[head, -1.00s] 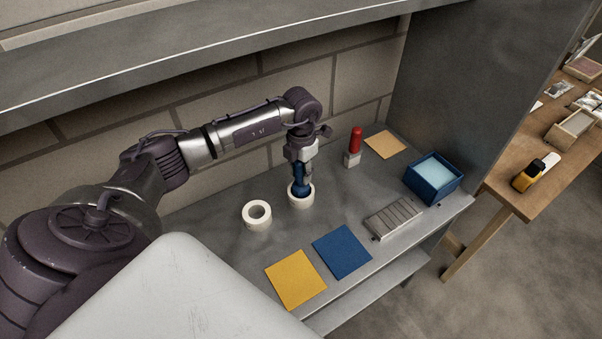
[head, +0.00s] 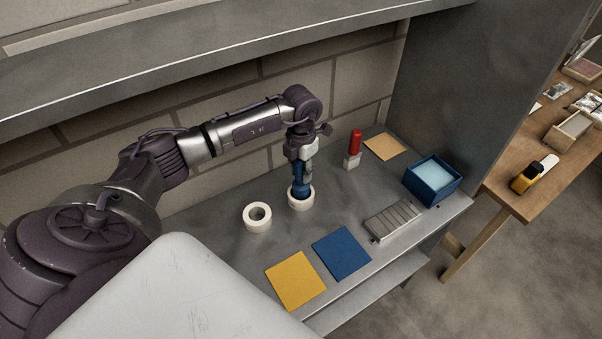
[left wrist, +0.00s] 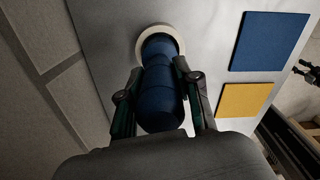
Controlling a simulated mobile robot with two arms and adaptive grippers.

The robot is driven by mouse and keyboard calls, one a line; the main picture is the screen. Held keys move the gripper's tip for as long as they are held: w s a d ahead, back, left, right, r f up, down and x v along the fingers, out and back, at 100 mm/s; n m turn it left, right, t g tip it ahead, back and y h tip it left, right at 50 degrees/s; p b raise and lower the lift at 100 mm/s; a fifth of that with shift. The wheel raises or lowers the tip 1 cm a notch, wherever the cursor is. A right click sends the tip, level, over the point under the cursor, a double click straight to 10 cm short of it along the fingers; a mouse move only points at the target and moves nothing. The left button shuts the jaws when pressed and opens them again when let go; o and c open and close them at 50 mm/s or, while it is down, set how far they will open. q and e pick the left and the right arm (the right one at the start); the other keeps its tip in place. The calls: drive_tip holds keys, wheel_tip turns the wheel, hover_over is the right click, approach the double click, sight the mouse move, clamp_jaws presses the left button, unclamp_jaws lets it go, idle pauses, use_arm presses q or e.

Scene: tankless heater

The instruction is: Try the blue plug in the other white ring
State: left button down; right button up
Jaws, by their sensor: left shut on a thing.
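My left gripper (head: 303,172) is shut on the blue plug (head: 299,190), which points down into the right-hand white ring (head: 301,202). In the left wrist view the fingers (left wrist: 158,92) close on both sides of the blue plug (left wrist: 160,97), and its far end is within the outline of the white ring (left wrist: 178,37). How deep the plug sits is hidden. The other white ring (head: 257,216) lies to the left on the grey bench, empty. My right gripper is not in view.
A blue square (head: 342,252) and a yellow square (head: 295,280) lie near the bench front. To the right are a ridged grey block (head: 394,220), a blue box (head: 433,178) and a red-handled item (head: 355,144). A brick wall stands behind, a shelf above.

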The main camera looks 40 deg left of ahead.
use_arm(q)
drive_tip(key=shift+r+p, duration=2.3)
drive_tip(key=shift+r, duration=1.5)
